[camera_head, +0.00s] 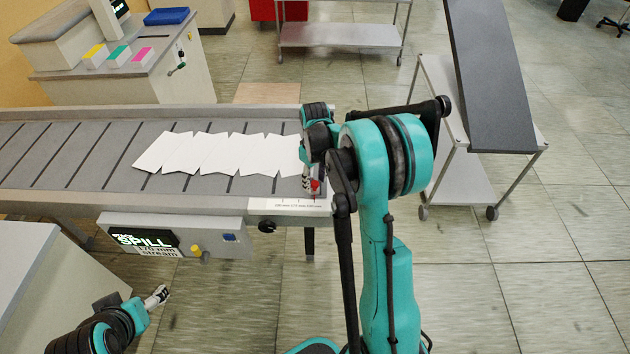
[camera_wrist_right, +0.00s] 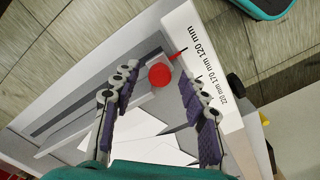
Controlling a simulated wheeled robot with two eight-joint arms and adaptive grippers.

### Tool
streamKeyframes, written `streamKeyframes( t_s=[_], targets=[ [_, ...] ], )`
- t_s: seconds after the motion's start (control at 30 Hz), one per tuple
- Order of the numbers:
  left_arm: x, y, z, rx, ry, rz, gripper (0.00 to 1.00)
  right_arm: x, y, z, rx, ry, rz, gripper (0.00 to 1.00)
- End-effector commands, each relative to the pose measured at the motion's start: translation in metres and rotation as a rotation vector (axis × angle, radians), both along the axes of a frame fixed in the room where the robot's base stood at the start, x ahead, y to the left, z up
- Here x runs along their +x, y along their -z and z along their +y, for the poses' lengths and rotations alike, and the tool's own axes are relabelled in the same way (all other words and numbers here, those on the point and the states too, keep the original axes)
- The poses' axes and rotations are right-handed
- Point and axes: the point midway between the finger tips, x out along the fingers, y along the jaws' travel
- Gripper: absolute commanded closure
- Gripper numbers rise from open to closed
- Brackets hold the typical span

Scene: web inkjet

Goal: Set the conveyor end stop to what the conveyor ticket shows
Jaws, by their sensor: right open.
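The end stop's red knob (camera_head: 315,187) is at the right end of the conveyor (camera_head: 60,180); it also shows in the right wrist view (camera_wrist_right: 160,75). A thin pointer runs from it to the scale strip (camera_head: 285,205), marked 220, 170 and 120 mm. I cannot tell exactly which mark it meets. The ticket (camera_head: 158,250) on the conveyor's front reads "170 mm stream", below a dark "SPILL" display (camera_head: 143,240). My right gripper (camera_wrist_right: 158,77) is open, its fingers on either side of the knob, contact unclear. My left gripper (camera_head: 158,296) is low at the left, away from the conveyor; its jaws are unclear.
White sheets (camera_head: 215,155) overlap along the belt, up to the end stop. A black knob (camera_head: 267,226) and yellow button (camera_head: 197,251) are on the front. A trolley (camera_head: 460,180) with a dark sloping panel (camera_head: 490,75) stands at right. Floor in front is clear.

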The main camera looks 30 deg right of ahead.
Motion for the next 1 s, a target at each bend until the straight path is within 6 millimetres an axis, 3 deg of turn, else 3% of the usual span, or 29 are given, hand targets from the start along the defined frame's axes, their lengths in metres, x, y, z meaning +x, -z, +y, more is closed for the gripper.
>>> streamKeyframes(
  t_s=[0.17, 0.33, 0.57, 0.83, 1.0],
  targets=[
    [0.000, -0.001, 0.000, 0.000, 0.000, 0.000, 0.30, 0.000, -0.001, 0.000, 0.000, 0.000, 0.000, 0.56],
    [0.000, -0.001, 0.000, 0.000, 0.000, 0.000, 0.30, 0.000, -0.001, 0.000, 0.000, 0.000, 0.000, 1.00],
    [0.000, -0.001, 0.000, 0.000, 0.000, 0.000, 0.30, 0.002, -0.001, 0.003, 0.000, -0.001, 0.000, 1.00],
    [0.000, -0.003, 0.000, 0.000, 0.000, 0.000, 0.30, 0.024, -0.001, 0.039, 0.000, -0.004, -0.001, 1.00],
    [0.000, -0.003, 0.000, 0.000, 0.000, 0.000, 0.30, 0.027, -0.001, 0.043, 0.000, 0.000, -0.001, 1.00]
  ],
)
